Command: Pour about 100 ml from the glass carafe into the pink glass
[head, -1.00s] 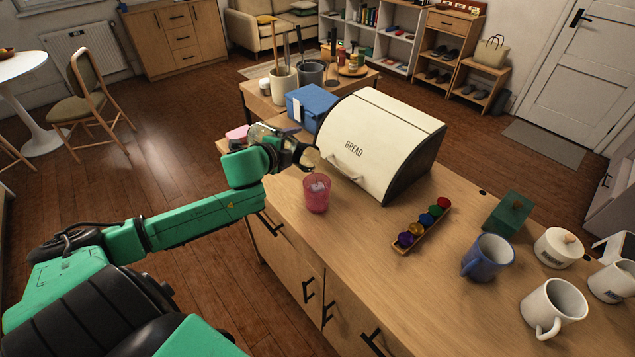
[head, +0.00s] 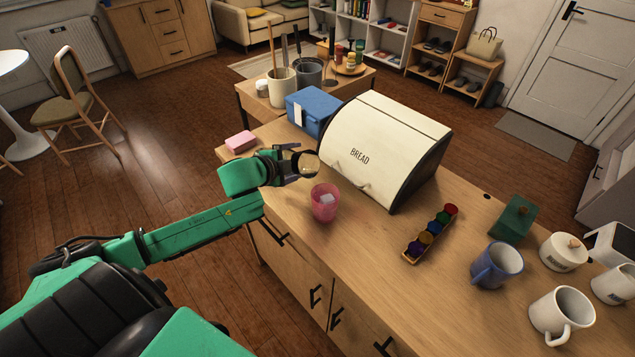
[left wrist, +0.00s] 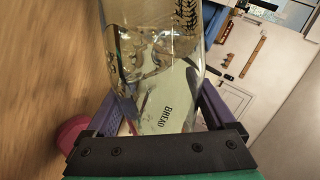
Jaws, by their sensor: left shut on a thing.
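My left gripper (head: 296,165) is shut on the clear glass carafe, with its fingers on either side of the glass. In the head view a round, yellowish-looking part of the carafe (head: 309,163) shows at the fingertips; the rest is hidden by the gripper. In the left wrist view the carafe (left wrist: 152,55) fills the middle, and the bread box shows through it. Its exact tilt and liquid level are hard to tell. The pink glass (head: 323,204) stands upright on the counter, just below and right of the gripper, with pale pieces inside. My right gripper is not in view.
The cream bread box (head: 385,145) stands close behind and right of the gripper. A pink sponge-like block (head: 240,142) and a blue box (head: 314,110) lie farther back. A rack of coloured capsules (head: 430,236) and mugs (head: 497,264) stand to the right on the counter (head: 370,250).

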